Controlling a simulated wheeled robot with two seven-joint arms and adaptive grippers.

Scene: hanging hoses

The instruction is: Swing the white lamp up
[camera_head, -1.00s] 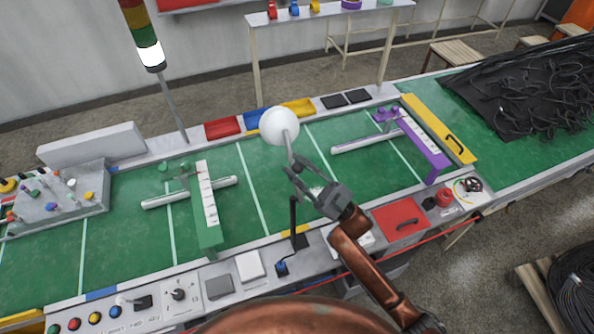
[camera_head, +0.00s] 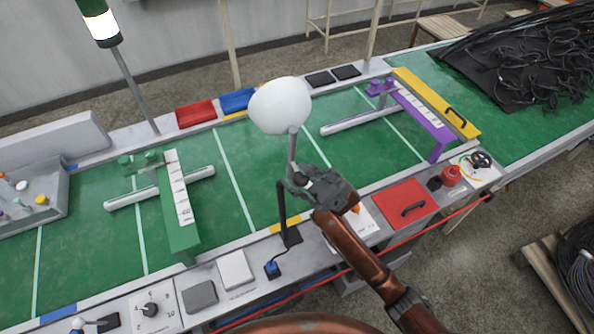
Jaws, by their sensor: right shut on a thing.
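The white lamp has a rounded white head (camera_head: 280,105) on a thin grey arm (camera_head: 292,150). A black upright post (camera_head: 282,208) rises from a dark base (camera_head: 291,237) at the near edge of the green table. My right gripper (camera_head: 300,180) is shut on the lower part of the lamp's grey arm, below the head. The gripper hides where the lamp's arm meets the post. The head is raised above the table, up and slightly left of the gripper. My left gripper is not in view.
A green stand (camera_head: 178,200) is left of the lamp and a purple stand (camera_head: 420,120) is to the right. A red panel (camera_head: 402,205) and a white switch plate (camera_head: 235,269) lie along the near edge. Black hoses (camera_head: 530,65) lie at the far right.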

